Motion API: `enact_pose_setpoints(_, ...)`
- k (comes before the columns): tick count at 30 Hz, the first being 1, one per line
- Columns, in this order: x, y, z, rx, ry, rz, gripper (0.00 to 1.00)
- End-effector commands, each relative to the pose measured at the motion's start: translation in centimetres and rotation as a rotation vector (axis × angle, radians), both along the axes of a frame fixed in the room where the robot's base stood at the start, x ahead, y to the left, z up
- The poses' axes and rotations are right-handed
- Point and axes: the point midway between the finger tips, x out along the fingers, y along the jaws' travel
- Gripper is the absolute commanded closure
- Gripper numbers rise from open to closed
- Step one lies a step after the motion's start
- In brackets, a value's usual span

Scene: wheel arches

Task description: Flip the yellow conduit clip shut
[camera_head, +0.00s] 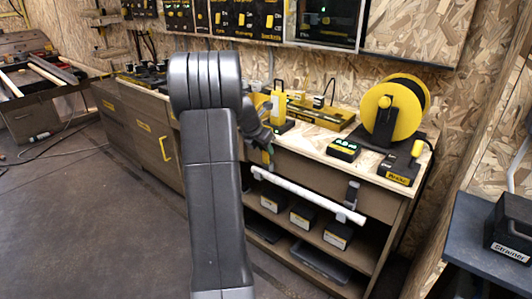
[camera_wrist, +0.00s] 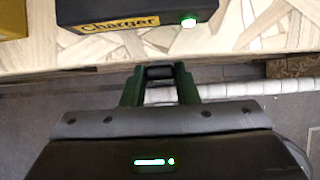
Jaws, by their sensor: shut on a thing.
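A white conduit (camera_head: 300,193) runs along the front of the workbench, and it also shows in the wrist view (camera_wrist: 245,90). A grey clip with a raised flap (camera_head: 351,193) sits near its right end. My gripper (camera_head: 268,151) is at the left end of the conduit, just below the bench edge. In the wrist view its green fingers (camera_wrist: 159,77) are shut on a small dark piece (camera_wrist: 159,72) in front of the conduit. It may be a clip flap; I cannot tell.
A charger box (camera_wrist: 130,15) with a green light lies on the bench top (camera_head: 330,163), close beyond my gripper. A yellow cable reel (camera_head: 390,110) stands to its right. Black boxes (camera_head: 302,215) sit on the shelf below the conduit. The floor at left is clear.

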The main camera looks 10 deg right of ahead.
Motion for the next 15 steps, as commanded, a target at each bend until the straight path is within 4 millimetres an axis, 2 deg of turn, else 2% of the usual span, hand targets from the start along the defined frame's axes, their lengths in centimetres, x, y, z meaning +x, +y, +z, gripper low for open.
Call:
enact_pose_setpoints(1,-0.2,0.3,-0.7,-0.023,-0.018,0.004,0.96)
enact_pose_setpoints(15,-1.5,1.9,-1.2,-0.256,-0.197,0.003,0.96)
